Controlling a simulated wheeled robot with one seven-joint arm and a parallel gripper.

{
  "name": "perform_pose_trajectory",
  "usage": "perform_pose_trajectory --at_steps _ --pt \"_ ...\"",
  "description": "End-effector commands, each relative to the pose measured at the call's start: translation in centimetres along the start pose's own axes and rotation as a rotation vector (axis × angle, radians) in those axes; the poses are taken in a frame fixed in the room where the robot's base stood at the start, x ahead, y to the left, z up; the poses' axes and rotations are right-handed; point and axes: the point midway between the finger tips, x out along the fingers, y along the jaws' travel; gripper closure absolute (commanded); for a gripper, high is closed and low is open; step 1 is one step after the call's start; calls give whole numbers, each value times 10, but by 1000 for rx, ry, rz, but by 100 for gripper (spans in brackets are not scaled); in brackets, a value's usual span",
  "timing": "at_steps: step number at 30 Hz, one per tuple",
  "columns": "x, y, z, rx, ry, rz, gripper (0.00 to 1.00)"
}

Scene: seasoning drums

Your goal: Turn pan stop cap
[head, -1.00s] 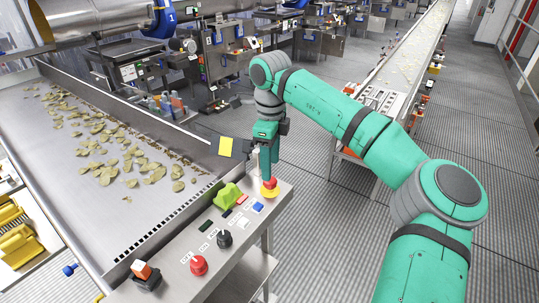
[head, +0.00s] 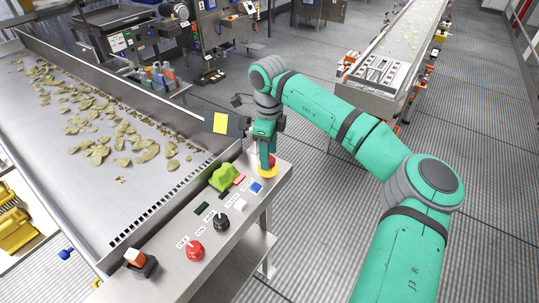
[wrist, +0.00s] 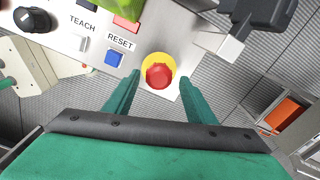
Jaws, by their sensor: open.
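The pan stop cap is a round red button on a yellow disc at the far end of the sloped control panel (head: 180,268). In the wrist view the red cap (wrist: 159,77) and its yellow disc (wrist: 157,59) show clearly between the two green fingers. My gripper (wrist: 158,80) is open, with one finger on each side of the cap. Gaps show between the cap and both fingers. In the head view my gripper (head: 266,160) points down at the cap and partly hides it; the yellow disc (head: 268,174) shows beneath.
Near the cap are a blue button (wrist: 114,58), a green cover (head: 222,178), a black knob (head: 221,221) and a red knob (head: 195,250). A dark bracket (wrist: 258,22) with a pale block stands beside the panel. A pan of chips (head: 50,140) lies to the left.

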Motion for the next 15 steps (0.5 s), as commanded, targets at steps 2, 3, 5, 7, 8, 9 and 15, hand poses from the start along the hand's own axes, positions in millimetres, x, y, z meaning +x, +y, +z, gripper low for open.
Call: perform_pose_trajectory --at_steps 2,3,5,7,8,9,15 --pt "6 0 1 -1 0 0 49" --pt "8 1 1 -2 0 0 49" --pt "10 1 2 -2 0 0 49" --pt "11 0 1 -2 0 0 49" --pt "11 0 1 -1 0 0 49" --pt "11 0 0 0 0 0 49" --pt "11 0 -2 3 0 0 64"
